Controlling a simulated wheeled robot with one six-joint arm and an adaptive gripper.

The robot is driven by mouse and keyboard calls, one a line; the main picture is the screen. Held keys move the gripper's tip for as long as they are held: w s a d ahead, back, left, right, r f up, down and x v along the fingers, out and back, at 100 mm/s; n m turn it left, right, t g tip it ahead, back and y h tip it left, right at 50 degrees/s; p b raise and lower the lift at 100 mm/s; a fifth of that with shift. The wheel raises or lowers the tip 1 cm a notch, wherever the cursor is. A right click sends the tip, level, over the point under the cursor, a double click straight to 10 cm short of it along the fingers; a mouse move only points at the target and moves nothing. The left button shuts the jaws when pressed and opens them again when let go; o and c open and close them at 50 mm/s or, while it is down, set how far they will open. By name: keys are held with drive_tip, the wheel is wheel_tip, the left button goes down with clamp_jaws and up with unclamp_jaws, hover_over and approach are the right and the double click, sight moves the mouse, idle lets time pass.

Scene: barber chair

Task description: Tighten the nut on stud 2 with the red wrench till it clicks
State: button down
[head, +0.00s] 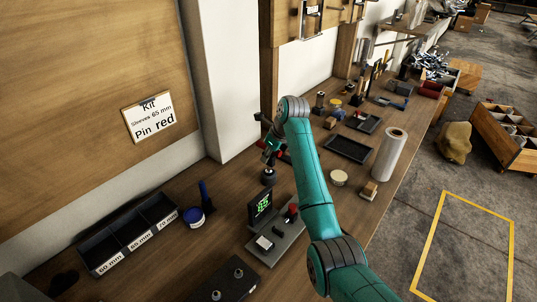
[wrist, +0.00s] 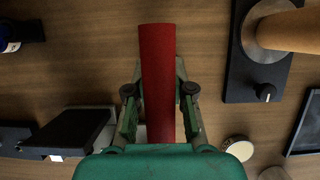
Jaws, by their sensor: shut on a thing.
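My gripper (head: 267,145) is at the end of my teal arm, above the back of the bench. In the wrist view my gripper (wrist: 159,92) is shut on the red wrench (wrist: 158,50), a long plain red bar between its fingers. Part of the red wrench (head: 287,157) shows beside the gripper in the head view; its working end cannot be made out. A dark plate (head: 225,284) at the bottom of the head view carries upright studs (head: 238,272). I cannot read stud numbers or make out a nut. The wrench is apart from this plate.
A device with a green-lit display (head: 262,204) stands between the plate and my gripper. A labelled three-part bin (head: 128,238) and a blue pot (head: 193,217) are on the left. A white roll (head: 390,153) and dark tray (head: 348,149) are right of my arm.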

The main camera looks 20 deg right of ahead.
drive_tip(key=shift+f, duration=0.7)
idle(0.3)
drive_tip(key=c, duration=0.9)
unclamp_jaws()
